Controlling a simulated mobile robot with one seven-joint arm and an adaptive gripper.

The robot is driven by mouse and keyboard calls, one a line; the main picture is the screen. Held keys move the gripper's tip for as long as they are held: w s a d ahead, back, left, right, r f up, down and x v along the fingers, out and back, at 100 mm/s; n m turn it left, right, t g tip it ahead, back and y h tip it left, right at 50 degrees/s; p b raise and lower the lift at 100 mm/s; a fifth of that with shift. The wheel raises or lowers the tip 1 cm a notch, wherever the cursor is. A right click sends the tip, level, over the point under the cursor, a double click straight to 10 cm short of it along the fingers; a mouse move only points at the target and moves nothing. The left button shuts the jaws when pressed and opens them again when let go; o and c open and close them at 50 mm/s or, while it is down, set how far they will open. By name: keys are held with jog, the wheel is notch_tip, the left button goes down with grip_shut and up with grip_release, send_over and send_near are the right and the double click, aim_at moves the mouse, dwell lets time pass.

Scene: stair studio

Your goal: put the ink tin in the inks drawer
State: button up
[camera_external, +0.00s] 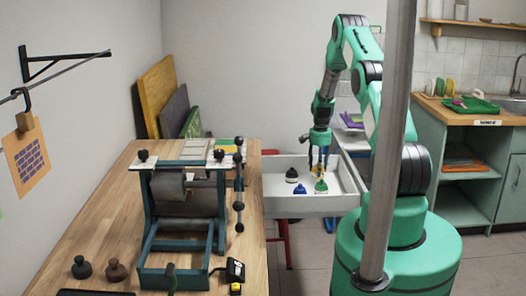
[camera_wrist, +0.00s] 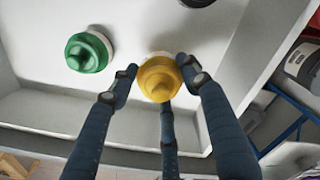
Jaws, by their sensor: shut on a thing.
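A yellow ink tin (camera_wrist: 160,80) with a knobbed lid is between the fingers of my gripper (camera_wrist: 158,82) in the wrist view. The fingers are shut on it. In the external view my gripper (camera_external: 320,165) points down inside the open white drawer (camera_external: 342,207). The drawer's pale floor and walls surround the tin in the wrist view. I cannot tell whether the tin touches the floor. A green-lidded tin (camera_wrist: 88,52) stands in the drawer beside it, apart from the fingers.
A black-topped tin (camera_external: 291,175) and a blue-topped tin (camera_external: 305,188) also stand in the drawer. A wooden table (camera_external: 100,220) bearing a teal press (camera_external: 150,225) is to the left. A grey pole (camera_external: 385,150) crosses in front of my arm.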

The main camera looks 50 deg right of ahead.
jog(key=shift+f, duration=1.5)
jog(key=o, duration=1.5)
jog(key=shift+f+b, duration=0.15)
jog(key=shift+b, duration=0.15)
notch_tip(320, 180, up, 12)
jog(key=shift+r+p, duration=0.15)
jog(key=shift+p, duration=0.95)
